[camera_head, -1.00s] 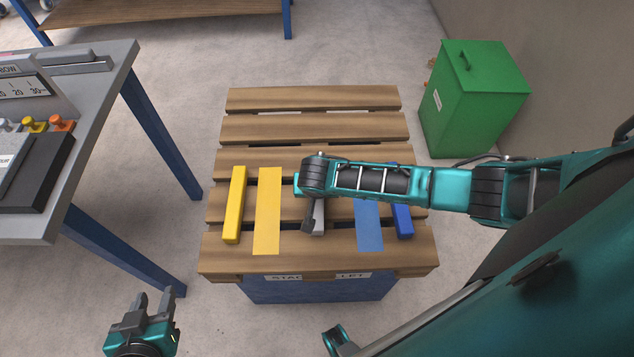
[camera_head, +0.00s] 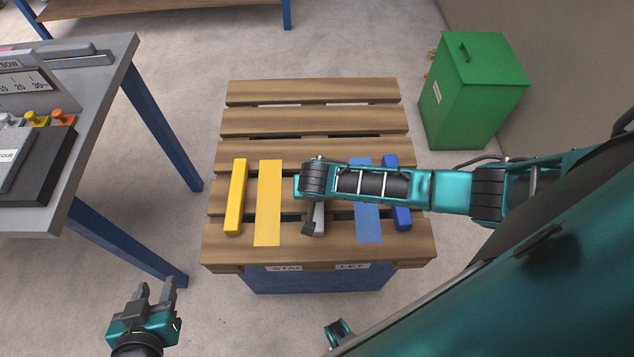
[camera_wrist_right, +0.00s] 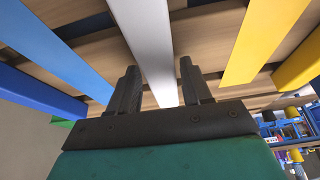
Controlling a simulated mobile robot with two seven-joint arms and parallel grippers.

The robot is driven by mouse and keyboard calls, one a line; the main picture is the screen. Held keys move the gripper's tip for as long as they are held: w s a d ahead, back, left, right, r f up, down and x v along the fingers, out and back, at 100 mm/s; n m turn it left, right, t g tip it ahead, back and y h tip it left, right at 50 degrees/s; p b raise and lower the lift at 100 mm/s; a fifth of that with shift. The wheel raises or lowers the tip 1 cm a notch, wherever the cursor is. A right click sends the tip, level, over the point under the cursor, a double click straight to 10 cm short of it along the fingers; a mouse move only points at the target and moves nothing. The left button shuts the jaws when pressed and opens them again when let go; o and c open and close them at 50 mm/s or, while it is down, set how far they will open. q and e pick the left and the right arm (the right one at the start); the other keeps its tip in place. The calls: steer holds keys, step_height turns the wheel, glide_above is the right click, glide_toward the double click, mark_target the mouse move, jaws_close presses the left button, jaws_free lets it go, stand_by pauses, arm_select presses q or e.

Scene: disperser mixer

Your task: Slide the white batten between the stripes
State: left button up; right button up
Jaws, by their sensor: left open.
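The white batten (camera_head: 319,224) lies on the slatted pallet between the flat yellow stripe (camera_head: 268,202) and the flat blue stripe (camera_head: 368,228). In the head view my right arm hides most of it. In the right wrist view the white batten (camera_wrist_right: 148,35) runs between the two fingers of my right gripper (camera_wrist_right: 161,85). These fingers stand apart, with a visible gap at least on the right side; contact is unclear. My left gripper (camera_head: 156,290) is open and empty, off the pallet at the lower left.
A yellow batten (camera_head: 236,198) lies left of the yellow stripe, and a blue batten (camera_head: 402,214) right of the blue stripe. The pallet's far slats (camera_head: 312,92) are clear. A grey bench (camera_head: 105,130) stands left, a green bin (camera_head: 470,95) right.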

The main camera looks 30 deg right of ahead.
steer(key=shift+o, duration=1.3)
steer(key=shift+r, duration=0.1)
steer(key=shift+r, duration=0.25)
steer(key=p+v, duration=0.3)
steer(key=v, duration=0.9)
steer(key=shift+s, duration=0.2)
steer(key=shift+a, duration=0.2)
steer(key=s+a+n+t+y, duration=0.2)
steer(key=a+n+y, duration=0.2)
steer(key=a, duration=0.1)
steer(key=s+d+r+n+t, duration=0.1)
steer(key=s+d+n+t, duration=0.2)
steer(key=d+n+t, duration=0.1)
steer(key=shift+s+d+r+t, duration=0.25)
steer(key=shift+d+t, duration=0.25)
steer(key=shift+d, duration=0.4)
